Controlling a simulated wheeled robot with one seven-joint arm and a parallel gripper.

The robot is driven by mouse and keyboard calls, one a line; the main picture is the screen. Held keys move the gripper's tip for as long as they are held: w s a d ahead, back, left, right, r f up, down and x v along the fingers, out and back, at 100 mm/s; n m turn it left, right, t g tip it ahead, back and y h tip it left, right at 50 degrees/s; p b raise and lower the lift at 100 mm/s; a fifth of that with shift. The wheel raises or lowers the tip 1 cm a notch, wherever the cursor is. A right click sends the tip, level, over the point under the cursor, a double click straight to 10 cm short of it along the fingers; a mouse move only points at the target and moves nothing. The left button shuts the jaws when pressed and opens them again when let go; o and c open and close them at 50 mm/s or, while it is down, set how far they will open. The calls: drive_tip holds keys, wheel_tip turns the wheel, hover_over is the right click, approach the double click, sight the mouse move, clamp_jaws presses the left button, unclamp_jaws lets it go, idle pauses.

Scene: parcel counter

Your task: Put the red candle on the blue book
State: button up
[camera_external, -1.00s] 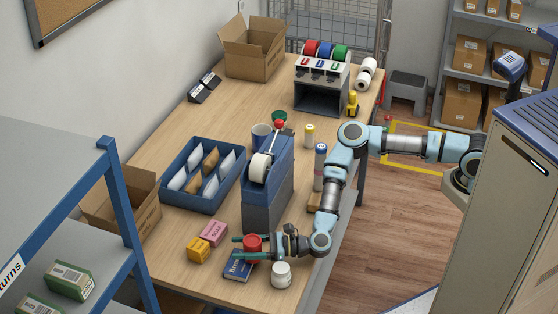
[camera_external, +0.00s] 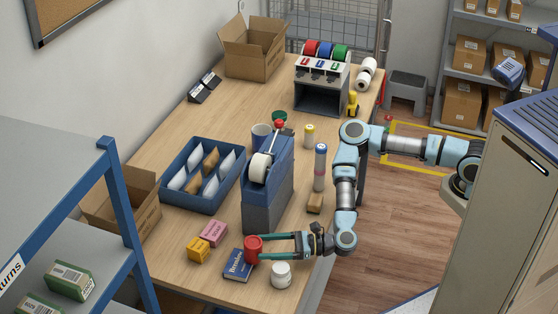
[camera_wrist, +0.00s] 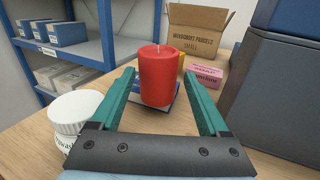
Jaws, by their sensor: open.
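The red candle (camera_external: 253,248) stands upright on the blue book (camera_external: 237,268), toward the book's right end, at the near end of the table. In the wrist view the candle (camera_wrist: 158,76) stands ahead of my gripper, with part of the blue book (camera_wrist: 174,107) showing behind and beneath it. My gripper (camera_external: 262,248) is open, its green fingers pointing left toward the candle. In the wrist view the gripper (camera_wrist: 158,92) has its fingertips apart on either side of the candle's near part, with gaps. Much of the book is hidden behind the candle there.
A white jar (camera_external: 281,275) stands close by, on the near side of my gripper. A pink soap box (camera_external: 213,233) and a yellow block (camera_external: 198,250) lie beyond the book. A tall tape dispenser (camera_external: 268,185) stands behind. The white jar (camera_wrist: 76,112) is close to the left finger.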

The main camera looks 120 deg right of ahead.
drive_tip(key=shift+b+v, duration=0.45)
drive_tip(key=shift+v, duration=1.9)
drive_tip(key=shift+r, duration=0.1)
